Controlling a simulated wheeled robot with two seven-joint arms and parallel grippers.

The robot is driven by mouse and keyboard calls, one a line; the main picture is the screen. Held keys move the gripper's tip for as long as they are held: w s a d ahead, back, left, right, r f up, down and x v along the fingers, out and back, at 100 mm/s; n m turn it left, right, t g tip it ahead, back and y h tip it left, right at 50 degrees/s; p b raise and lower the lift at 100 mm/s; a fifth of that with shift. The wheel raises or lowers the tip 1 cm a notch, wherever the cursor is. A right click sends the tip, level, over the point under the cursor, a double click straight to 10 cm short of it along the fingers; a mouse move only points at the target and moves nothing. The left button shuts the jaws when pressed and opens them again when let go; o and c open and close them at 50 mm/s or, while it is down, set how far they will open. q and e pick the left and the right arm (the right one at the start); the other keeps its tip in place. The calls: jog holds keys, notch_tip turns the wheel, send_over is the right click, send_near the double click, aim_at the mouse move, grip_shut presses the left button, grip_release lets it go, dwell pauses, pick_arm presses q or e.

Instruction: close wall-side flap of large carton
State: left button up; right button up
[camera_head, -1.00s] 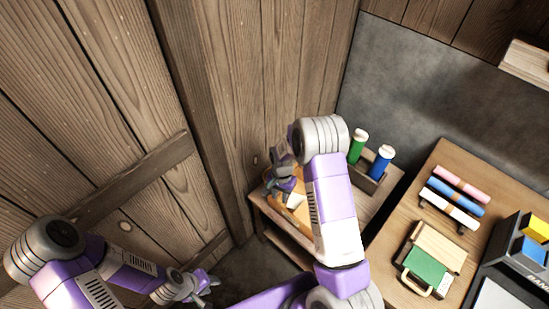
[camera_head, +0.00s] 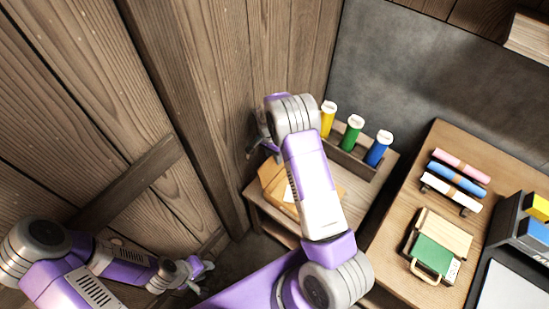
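A brown carton (camera_head: 274,184) with a pale label stands on the low wooden table in the corner. My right arm covers its right part, and the state of its wall-side flap is too small to make out. My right gripper (camera_head: 256,142) is beyond the carton's upper left side, close to the plank wall. It is partly hidden behind its own wrist, so its fingers do not show clearly. My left gripper (camera_head: 203,275) is low at the left, away from the carton, with its fingers apart and nothing between them.
A rack (camera_head: 352,160) with yellow, green and blue bottles stands on the low table (camera_head: 263,221) right behind my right arm. The plank wall (camera_head: 225,110) closes off the left. A larger table (camera_head: 395,245) at right holds rolls and a green-fronted case.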

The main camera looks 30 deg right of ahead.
jog(key=shift+s+f, duration=0.2)
jog(key=shift+f, duration=0.25)
jog(key=shift+w, duration=0.1)
jog(key=shift+c, duration=0.3)
grip_shut()
dwell(0.8)
